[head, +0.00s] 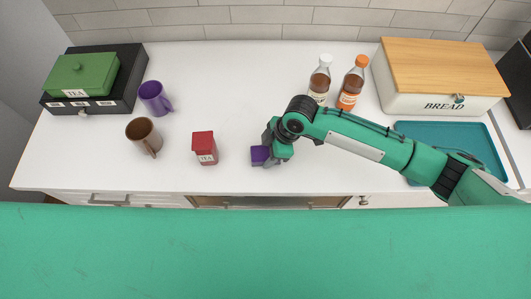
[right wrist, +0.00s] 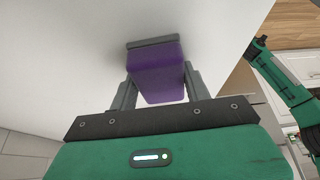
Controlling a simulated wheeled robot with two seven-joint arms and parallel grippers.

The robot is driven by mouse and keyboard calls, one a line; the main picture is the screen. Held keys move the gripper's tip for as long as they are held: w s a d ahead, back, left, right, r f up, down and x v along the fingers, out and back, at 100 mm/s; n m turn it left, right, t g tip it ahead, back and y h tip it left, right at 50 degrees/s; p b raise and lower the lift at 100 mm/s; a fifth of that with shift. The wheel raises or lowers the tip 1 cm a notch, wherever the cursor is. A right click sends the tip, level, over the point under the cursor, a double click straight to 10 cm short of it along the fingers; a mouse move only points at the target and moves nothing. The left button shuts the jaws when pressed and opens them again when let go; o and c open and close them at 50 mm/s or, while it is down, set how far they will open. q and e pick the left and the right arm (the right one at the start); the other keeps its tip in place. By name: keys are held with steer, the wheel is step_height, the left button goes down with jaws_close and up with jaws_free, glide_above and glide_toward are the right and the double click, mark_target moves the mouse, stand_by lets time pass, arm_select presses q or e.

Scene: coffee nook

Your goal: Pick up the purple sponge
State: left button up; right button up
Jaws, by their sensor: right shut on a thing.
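The purple sponge (head: 259,155) is at the front middle of the white counter, partly hidden by my right gripper (head: 268,156). In the right wrist view the sponge (right wrist: 158,78) sits between the two fingers of my right gripper (right wrist: 160,85), which is shut on it. The sponge is at or just above the counter; I cannot tell whether it touches. My left gripper is not in the head view.
A red tea box (head: 205,148), a brown mug (head: 144,137) and a purple mug (head: 155,98) stand to the left. A green tea tin (head: 82,78) is on a black drawer box (head: 122,92). Two bottles (head: 320,80) (head: 352,84), a bread box (head: 430,100) and a teal tray (head: 478,136) are right.

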mark_target(268, 152)
steer(key=shift+r, duration=0.1)
step_height(268, 152, up, 20)
steer(key=b, duration=0.4)
